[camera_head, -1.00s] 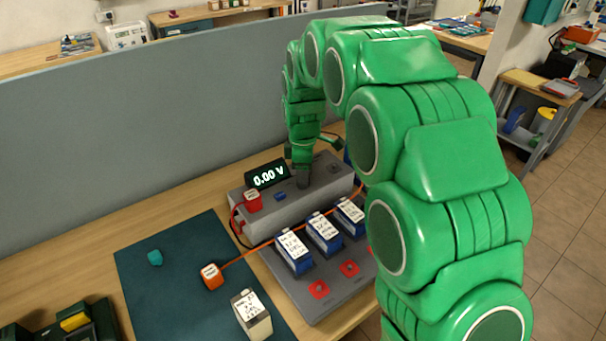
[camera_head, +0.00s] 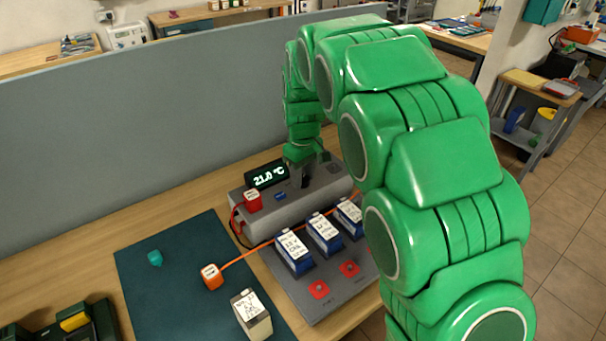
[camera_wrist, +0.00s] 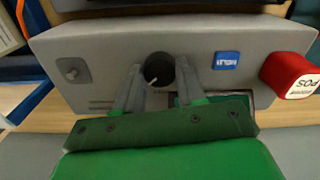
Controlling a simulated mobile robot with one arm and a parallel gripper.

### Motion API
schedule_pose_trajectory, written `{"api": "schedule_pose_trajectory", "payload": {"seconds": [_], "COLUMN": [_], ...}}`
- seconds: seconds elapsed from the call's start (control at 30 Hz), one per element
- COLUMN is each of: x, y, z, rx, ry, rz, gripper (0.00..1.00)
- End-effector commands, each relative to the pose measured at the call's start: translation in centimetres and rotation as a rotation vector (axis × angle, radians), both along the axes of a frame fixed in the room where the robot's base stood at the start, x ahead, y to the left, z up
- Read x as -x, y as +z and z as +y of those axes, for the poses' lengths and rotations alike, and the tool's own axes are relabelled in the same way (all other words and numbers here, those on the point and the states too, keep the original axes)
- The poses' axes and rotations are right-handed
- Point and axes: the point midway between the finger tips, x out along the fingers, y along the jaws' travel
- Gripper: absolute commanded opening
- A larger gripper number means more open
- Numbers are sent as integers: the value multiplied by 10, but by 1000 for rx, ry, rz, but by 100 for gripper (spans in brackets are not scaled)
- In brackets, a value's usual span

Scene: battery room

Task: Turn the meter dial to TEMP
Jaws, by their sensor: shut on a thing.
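The grey meter (camera_head: 262,210) stands at the back of the workbench. Its display (camera_head: 267,176) reads 21.0 °C. In the wrist view, its black round dial (camera_wrist: 158,66) with a white pointer line sits on the grey top face (camera_wrist: 105,45). My gripper (camera_wrist: 159,80) is shut on the dial, one finger on each side of it. In the head view, my gripper (camera_head: 301,178) reaches down onto the meter from above and largely hides the dial. The markings around the dial are too small or covered to read.
A red block (camera_head: 253,201) marked POS and a blue button (camera_wrist: 227,61) are on the meter. Several blue batteries (camera_head: 294,252) stand in front on a grey tray. An orange block (camera_head: 211,277) with a lead and a pale battery (camera_head: 251,314) rest on the dark mat (camera_head: 180,297).

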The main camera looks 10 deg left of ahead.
Motion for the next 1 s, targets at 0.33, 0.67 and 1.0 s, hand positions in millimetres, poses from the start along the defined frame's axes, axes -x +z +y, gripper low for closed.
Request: {"api": "schedule_pose_trajectory", "payload": {"seconds": [0.33, 0.67, 1.0], "x": [-1, -1, 0], "y": [1, 1, 1], "z": [0, 0, 0], "rx": [-1, -1, 0], "ry": [-43, -42, -41], "rz": [-3, -3, -1], "gripper": [9, 47, 50]}}
